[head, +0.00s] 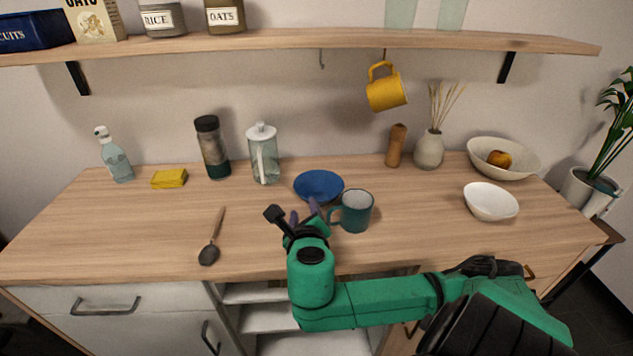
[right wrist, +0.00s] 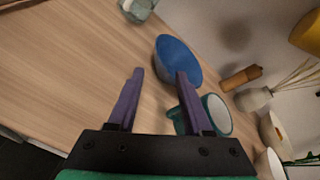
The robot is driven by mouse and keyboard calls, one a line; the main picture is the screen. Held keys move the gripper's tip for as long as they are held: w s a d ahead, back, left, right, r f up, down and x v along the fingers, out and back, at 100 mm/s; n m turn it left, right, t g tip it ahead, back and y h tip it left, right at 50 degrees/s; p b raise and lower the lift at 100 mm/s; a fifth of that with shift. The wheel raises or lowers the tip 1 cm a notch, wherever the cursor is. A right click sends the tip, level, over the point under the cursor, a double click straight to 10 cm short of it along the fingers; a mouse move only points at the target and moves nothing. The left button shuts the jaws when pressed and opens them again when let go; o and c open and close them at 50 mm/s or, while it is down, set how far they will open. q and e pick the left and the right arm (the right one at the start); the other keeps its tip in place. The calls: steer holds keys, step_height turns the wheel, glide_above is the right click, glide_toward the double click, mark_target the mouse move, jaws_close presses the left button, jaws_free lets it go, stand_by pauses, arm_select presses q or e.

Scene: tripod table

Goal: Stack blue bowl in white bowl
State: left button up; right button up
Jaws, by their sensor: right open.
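The blue bowl (head: 319,185) sits upright on the wooden counter, near its middle. It also shows in the right wrist view (right wrist: 177,58), beyond my right fingertips. The small white bowl (head: 490,202) stands upright and empty on the right part of the counter. It shows partly at the lower right of the right wrist view (right wrist: 268,163). My right gripper (head: 304,213) is open and empty, in front of the blue bowl and left of the teal mug. In the right wrist view its purple fingers (right wrist: 157,88) are spread apart. My left gripper is in neither view.
A teal mug (head: 356,211) stands close to the blue bowl and my right gripper. A larger bowl (head: 503,150) with a fruit, a vase (head: 429,150) and a wooden mill (head: 396,146) stand behind. A dark spoon (head: 210,250) lies left. A yellow mug (head: 385,90) hangs above.

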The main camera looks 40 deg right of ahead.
mark_target(301, 196)
steer(key=x, duration=0.6)
steer(key=shift+w+d+r, duration=0.1)
steer(key=x, duration=0.6)
steer(key=shift+w+f, duration=0.3)
steer(key=shift+s+r, duration=0.1)
jaws_close()
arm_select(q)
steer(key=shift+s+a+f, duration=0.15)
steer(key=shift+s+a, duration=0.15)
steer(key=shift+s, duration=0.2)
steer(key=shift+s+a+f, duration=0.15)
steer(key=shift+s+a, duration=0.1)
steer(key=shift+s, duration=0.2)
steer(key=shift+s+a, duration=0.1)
